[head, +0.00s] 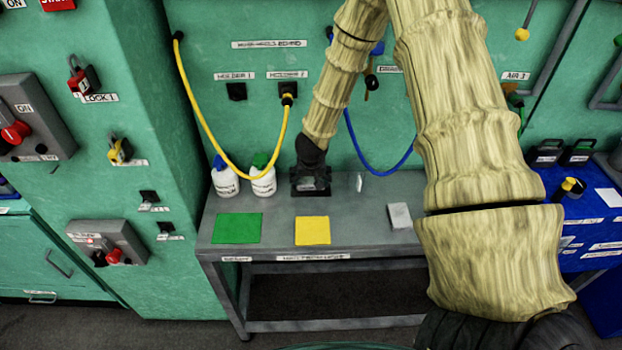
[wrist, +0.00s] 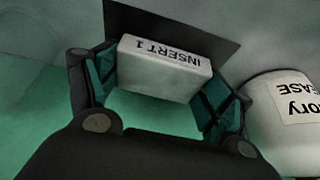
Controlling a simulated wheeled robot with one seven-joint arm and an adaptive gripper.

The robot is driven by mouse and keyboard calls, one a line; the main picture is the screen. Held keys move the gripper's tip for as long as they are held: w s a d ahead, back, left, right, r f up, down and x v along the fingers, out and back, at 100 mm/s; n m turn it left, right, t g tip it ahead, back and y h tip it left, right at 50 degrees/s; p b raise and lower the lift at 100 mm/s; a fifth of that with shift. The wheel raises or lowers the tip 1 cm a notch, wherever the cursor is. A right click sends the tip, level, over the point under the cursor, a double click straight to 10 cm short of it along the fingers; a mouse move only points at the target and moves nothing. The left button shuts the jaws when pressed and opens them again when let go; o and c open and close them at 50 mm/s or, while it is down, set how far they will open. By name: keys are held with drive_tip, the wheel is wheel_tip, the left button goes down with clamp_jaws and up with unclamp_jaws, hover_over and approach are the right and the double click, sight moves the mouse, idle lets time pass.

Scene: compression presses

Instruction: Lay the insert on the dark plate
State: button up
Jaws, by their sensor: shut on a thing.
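My gripper (wrist: 158,88) is shut on the insert, a pale grey-white block labelled INSERT 1 (wrist: 165,72), held between its two teal-padded fingers. The dark plate (wrist: 205,28) shows in the wrist view just beyond the insert, partly hidden by it. I cannot tell whether the insert touches the plate. In the head view my gripper (head: 311,178) is low over the back of the grey bench (head: 375,228), right of two white bottles. The insert is not clear there, and the plate cannot be told apart from the dark gripper.
White bottles (head: 226,181) (head: 263,184) stand close left of my gripper; one label shows in the wrist view (wrist: 290,110). A green mat (head: 238,228) and a yellow mat (head: 312,231) lie in front. A pale block (head: 400,216) lies right. A yellow hose (head: 207,128) and a blue hose (head: 362,160) hang behind.

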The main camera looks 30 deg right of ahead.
drive_tip(key=shift+f, duration=0.1)
drive_tip(key=o, duration=1.3)
drive_tip(key=shift+c, duration=0.2)
drive_tip(key=shift+r, duration=0.35)
drive_tip(key=v, duration=1.1)
drive_tip(key=shift+s+r+b, duration=0.2)
drive_tip(key=shift+b, duration=0.2)
